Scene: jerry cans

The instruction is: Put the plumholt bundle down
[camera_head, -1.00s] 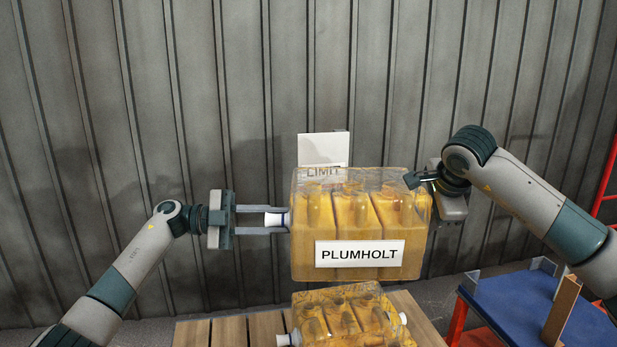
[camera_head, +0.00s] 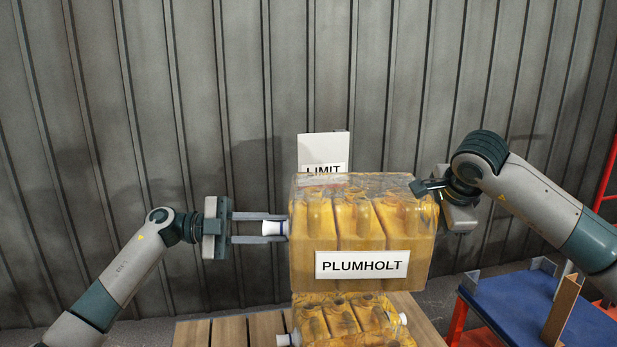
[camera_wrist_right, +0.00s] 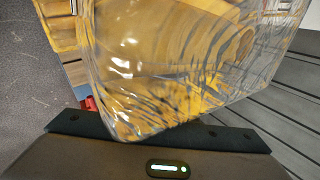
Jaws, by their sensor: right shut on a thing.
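The plumholt bundle (camera_head: 360,235), amber jerry cans in clear wrap with a white PLUMHOLT label, hangs level between my grippers. Its lower edge overlaps the top of a second amber bundle (camera_head: 350,318) in the head view; I cannot tell whether they touch. The wrapped bundle fills much of the right wrist view (camera_wrist_right: 170,70).
The lower bundle is on a slatted wooden surface (camera_head: 228,334), bare at its left. A white LIMIT sign (camera_head: 323,148) stands behind the plumholt bundle. A blue-topped red stand (camera_head: 515,310) with a brown upright (camera_head: 563,310) is at right. A corrugated wall (camera_head: 160,100) closes the back.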

